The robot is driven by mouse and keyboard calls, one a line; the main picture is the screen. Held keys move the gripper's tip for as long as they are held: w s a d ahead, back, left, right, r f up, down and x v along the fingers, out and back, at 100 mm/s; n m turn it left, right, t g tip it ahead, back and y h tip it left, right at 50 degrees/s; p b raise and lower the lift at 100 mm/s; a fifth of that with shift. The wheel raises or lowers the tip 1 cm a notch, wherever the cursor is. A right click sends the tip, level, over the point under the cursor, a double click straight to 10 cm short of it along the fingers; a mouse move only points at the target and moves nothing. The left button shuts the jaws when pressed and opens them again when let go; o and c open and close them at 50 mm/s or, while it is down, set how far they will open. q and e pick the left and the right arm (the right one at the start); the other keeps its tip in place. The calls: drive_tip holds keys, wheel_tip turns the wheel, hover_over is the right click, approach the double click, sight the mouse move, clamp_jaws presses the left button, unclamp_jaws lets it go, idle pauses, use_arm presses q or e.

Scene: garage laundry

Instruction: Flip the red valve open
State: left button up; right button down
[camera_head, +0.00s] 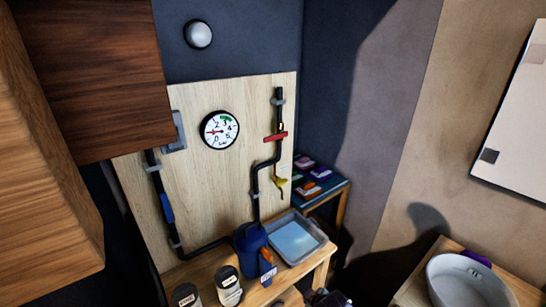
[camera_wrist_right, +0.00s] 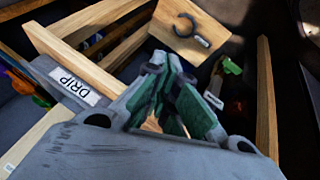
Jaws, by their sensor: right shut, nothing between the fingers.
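The red valve handle (camera_head: 276,136) is on the black vertical pipe at the right side of the wooden board (camera_head: 200,175). The handle lies crosswise, roughly level, over the pipe. My left gripper is in neither view.
A round gauge (camera_head: 220,130) sits left of the valve. Below, a grey tray (camera_head: 323,243), a blue container (camera_head: 249,245) and jars (camera_head: 228,287) stand on a wooden bench. In the wrist view the tray carries a DRIP label (camera_wrist_right: 75,86). A cabinet (camera_head: 95,75) juts in upper left.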

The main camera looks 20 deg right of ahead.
drive_tip(key=w+r+n+t+y, duration=0.2)
drive_tip(key=w+r+n+t, duration=0.2)
drive_tip(key=w+r+n, duration=0.3)
drive_tip(key=w+r+n+t+y, duration=0.3)
drive_tip(key=w+r+n, duration=0.4)
drive_tip(key=r+n, duration=0.8)
drive_tip(key=w+r+n+t+y, duration=0.3)
drive_tip(key=w+r+n+t, duration=0.3)
drive_tip(key=r+n, duration=0.5)
drive_tip(key=shift+w+a+n+b, duration=0.3)
drive_tip(key=shift+w+b, duration=0.15)
drive_tip(key=shift+w, duration=0.45)
drive_tip(key=shift+w, duration=0.1)
